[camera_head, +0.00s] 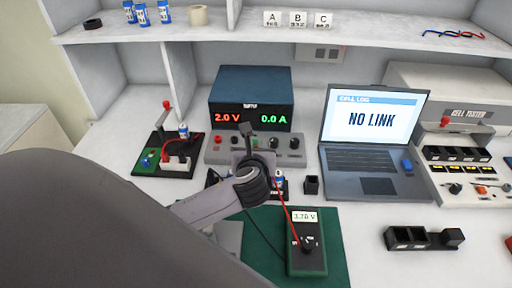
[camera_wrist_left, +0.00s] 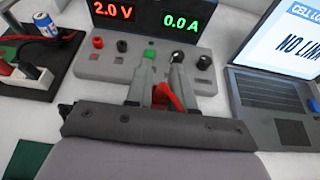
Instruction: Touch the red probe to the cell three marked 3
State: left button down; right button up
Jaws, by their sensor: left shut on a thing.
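My left gripper (camera_head: 246,140) reaches over the bench in front of the power supply. In the left wrist view its fingers (camera_wrist_left: 160,85) are shut on the red probe (camera_wrist_left: 166,97), mostly hidden between them. The probe's red lead (camera_head: 287,212) runs to the green multimeter (camera_head: 307,262), which reads 3.70 V. A blue-and-white cell (camera_head: 280,180) stands just right of my wrist, partly hidden. Another cell (camera_head: 183,130) is on the black board at left; it also shows in the left wrist view (camera_wrist_left: 36,48). Several cells (camera_head: 142,14) stand on the shelf. I cannot read a 3 on any.
The power supply (camera_head: 250,85) shows 2.0 V and 0.0 A, with a grey knob panel (camera_head: 222,155) before it. The laptop (camera_head: 372,120) reads NO LINK. A cell tester (camera_head: 470,145) is at right. A black holder (camera_head: 408,240) lies front right. Bench between multimeter and holder is clear.

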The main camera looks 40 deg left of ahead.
pick_arm(q)
notch_tip(320, 180, up, 6)
jog(key=shift+p, duration=0.4)
